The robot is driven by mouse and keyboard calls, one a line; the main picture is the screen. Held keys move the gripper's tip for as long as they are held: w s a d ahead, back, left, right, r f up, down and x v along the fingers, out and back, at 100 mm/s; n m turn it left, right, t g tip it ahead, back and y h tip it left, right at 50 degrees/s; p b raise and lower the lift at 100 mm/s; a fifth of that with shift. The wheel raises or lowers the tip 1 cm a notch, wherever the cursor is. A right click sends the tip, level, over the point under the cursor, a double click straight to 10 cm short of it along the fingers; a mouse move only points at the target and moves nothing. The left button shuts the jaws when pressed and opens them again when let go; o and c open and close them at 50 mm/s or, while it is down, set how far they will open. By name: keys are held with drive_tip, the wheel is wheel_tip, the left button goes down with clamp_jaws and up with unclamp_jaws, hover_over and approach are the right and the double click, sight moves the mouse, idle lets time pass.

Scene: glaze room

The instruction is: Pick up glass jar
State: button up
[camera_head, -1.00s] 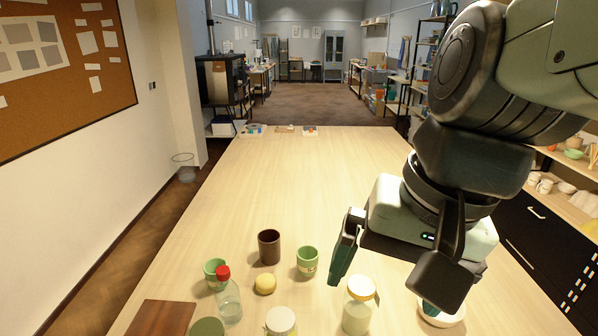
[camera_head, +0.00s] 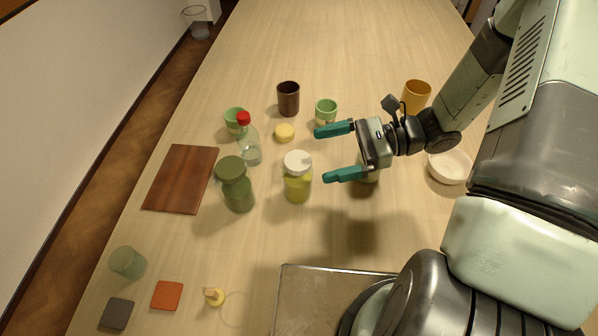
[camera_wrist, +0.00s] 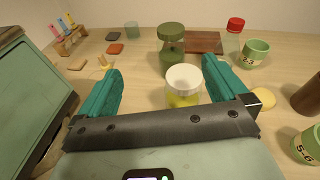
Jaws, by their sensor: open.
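Several lidded glass jars stand on the table, and I cannot tell which the task means. A jar with a white lid and yellow contents (camera_head: 298,186) stands upright in the head view; it also shows in the wrist view (camera_wrist: 184,88). A green jar with a dark green lid (camera_head: 237,191) stands to its left, also in the wrist view (camera_wrist: 171,47). Another jar (camera_head: 369,175) is mostly hidden beneath my gripper. My gripper (camera_head: 322,155) is open and empty, its teal fingers pointing left towards the white-lidded jar, apart from it. In the wrist view this jar appears between the fingers (camera_wrist: 163,66).
A red-capped bottle (camera_head: 250,148), a green cup (camera_head: 326,111), a brown cup (camera_head: 289,99) and a yellow round object (camera_head: 284,132) stand near the jars. A wooden board (camera_head: 181,179) lies left, a white bowl (camera_head: 449,168) right. The table's far part is clear.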

sight(284, 169)
drive_tip(key=f+m+t+y, duration=0.1)
drive_tip(key=f, duration=0.2)
drive_tip(key=w+f+m+t+y, duration=0.1)
drive_tip(key=f+m+t, duration=0.1)
drive_tip(key=f, duration=0.1)
drive_tip(key=a+f+m+t, duration=0.1)
drive_tip(key=f, duration=0.2)
drive_tip(key=shift+w+a+t+y, duration=0.1)
drive_tip(key=shift+w+t+y, duration=0.2)
drive_tip(key=shift+y, duration=0.1)
drive_tip(key=shift+m, duration=0.3)
drive_tip(key=a, duration=0.5)
drive_tip(key=a+f, duration=0.1)
drive_tip(key=a, duration=0.1)
drive_tip(key=shift+w+a, duration=0.3)
drive_tip(key=shift+w, duration=0.1)
clamp_jaws()
